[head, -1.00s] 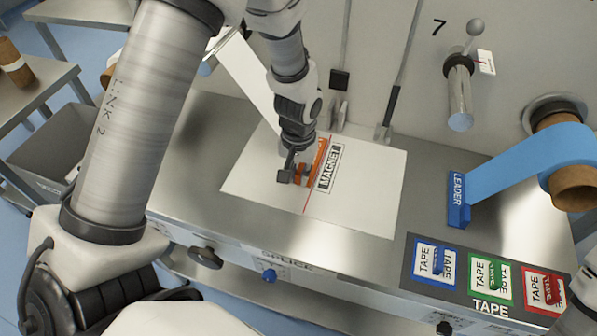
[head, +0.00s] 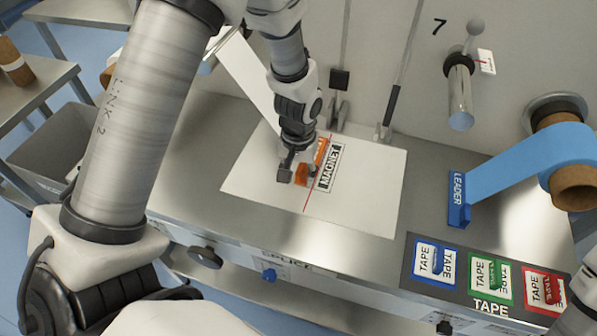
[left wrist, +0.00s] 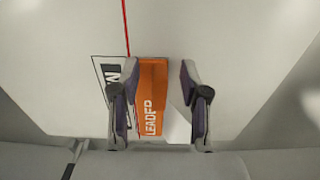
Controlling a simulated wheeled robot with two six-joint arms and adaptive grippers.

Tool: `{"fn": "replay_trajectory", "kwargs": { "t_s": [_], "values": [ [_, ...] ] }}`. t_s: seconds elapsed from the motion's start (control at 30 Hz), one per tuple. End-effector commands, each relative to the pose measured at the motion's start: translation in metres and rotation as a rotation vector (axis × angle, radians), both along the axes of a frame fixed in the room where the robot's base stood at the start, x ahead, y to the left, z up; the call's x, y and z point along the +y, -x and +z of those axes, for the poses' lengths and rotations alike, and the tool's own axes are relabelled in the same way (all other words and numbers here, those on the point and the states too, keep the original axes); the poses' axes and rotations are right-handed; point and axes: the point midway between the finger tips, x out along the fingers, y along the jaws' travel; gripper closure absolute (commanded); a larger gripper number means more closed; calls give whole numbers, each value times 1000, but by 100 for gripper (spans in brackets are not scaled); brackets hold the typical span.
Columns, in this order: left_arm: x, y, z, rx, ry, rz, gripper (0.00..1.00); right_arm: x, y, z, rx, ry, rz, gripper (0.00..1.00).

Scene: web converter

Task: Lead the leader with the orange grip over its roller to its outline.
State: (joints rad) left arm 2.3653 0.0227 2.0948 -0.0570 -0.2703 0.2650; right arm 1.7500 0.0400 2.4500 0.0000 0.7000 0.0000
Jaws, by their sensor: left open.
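The fingers are open, with a gap visible on the right side; the left finger overlaps the grip's edge in the picture. In the head view my left gripper (head: 298,172) is low over the sheet and partly hides the orange grip (head: 322,156). My right gripper is not in view.
A blue leader grip (head: 459,201) hangs from a blue web on a roll at right. Blue, green and red tape pads (head: 490,280) lie at the front right. A roller labelled 7 (head: 460,95) sticks out of the back wall. The sheet's right part is clear.

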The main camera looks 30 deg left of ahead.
Motion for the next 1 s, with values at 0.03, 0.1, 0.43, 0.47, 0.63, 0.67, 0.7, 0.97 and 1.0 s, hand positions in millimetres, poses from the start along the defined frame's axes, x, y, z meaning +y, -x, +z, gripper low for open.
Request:
{"fn": "replay_trajectory", "kwargs": {
  "t_s": [0.03, 0.1, 0.43, 0.47, 0.63, 0.67, 0.7, 0.97, 1.0],
  "values": [
    [0, 0, 2, -1, 0, 0, 55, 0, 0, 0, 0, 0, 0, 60],
    [0, -1, 7, -1, 0, 0, 55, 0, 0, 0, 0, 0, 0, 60],
    [0, -2, 83, -6, 1, 0, 55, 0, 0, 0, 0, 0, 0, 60],
    [0, -1, 90, -5, 0, 0, 55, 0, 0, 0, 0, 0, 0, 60],
    [0, -1, 116, -2, 1, 0, 55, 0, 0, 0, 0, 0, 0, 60],
    [0, -1, 118, -1, 0, 0, 55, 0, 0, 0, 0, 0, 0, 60],
    [0, -1, 119, -1, 0, 0, 55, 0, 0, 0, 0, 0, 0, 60],
    [0, 0, 120, 1, 0, 0, 55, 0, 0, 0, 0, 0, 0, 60],
    [0, 0, 120, 1, 0, 0, 55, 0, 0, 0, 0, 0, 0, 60]
  ]
}}
